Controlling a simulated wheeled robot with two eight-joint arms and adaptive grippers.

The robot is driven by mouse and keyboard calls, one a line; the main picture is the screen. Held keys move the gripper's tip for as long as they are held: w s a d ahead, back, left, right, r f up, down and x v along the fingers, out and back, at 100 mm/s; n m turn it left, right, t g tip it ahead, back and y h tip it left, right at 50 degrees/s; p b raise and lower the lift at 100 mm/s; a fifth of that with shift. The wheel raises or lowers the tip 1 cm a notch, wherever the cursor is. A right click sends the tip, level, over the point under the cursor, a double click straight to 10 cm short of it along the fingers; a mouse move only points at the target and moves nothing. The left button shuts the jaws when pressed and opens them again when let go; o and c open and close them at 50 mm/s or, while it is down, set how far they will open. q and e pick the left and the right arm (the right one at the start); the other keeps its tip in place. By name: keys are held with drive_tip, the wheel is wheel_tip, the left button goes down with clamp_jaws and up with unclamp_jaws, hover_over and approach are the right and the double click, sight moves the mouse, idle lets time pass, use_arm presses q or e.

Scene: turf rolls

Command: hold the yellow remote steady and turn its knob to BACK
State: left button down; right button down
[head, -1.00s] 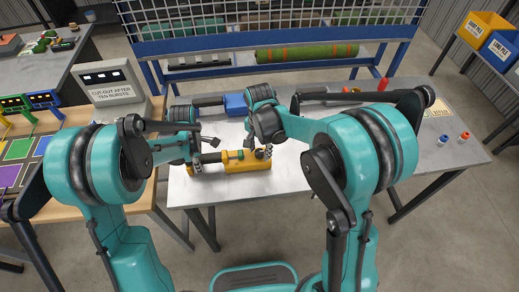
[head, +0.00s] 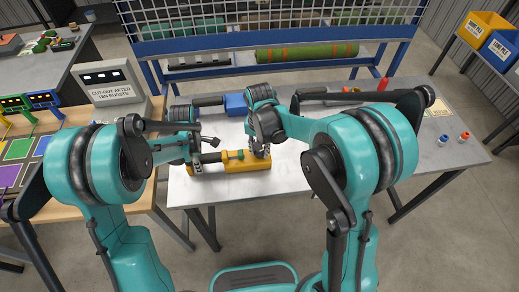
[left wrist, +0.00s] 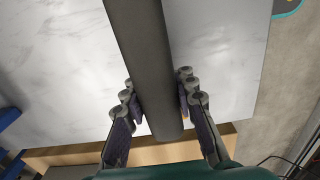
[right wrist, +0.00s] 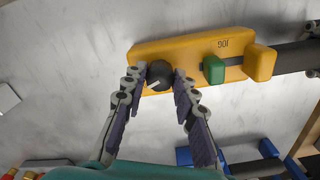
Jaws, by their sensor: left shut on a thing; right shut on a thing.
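The yellow remote (head: 247,165) lies on the grey bench top, its dark grip to the left. In the right wrist view, its yellow body (right wrist: 190,48) carries a black knob (right wrist: 160,75) with a white mark, a green button (right wrist: 214,69) and the upside-down word JOG. My right gripper (right wrist: 161,84) is shut on the knob, a finger on each side; it also shows in the head view (head: 261,150). The mark points to the lower left there; no BACK label is readable. My left gripper (left wrist: 160,98) is shut around the remote's dark grip (left wrist: 150,60).
A blue remote-like device (head: 236,104) with a dark grip lies behind the yellow one. Small orange and blue items (head: 464,136) stand at the bench's right. A grey box (head: 108,83) with a cut-out notice stands on the left table. The bench front is clear.

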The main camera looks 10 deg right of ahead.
sight(260, 151)
drive_tip(key=n, duration=1.3)
drive_tip(key=shift+n, duration=0.4)
idle(0.3)
drive_tip(key=c, duration=1.2)
unclamp_jaws()
wheel_tip(260, 151, up, 12)
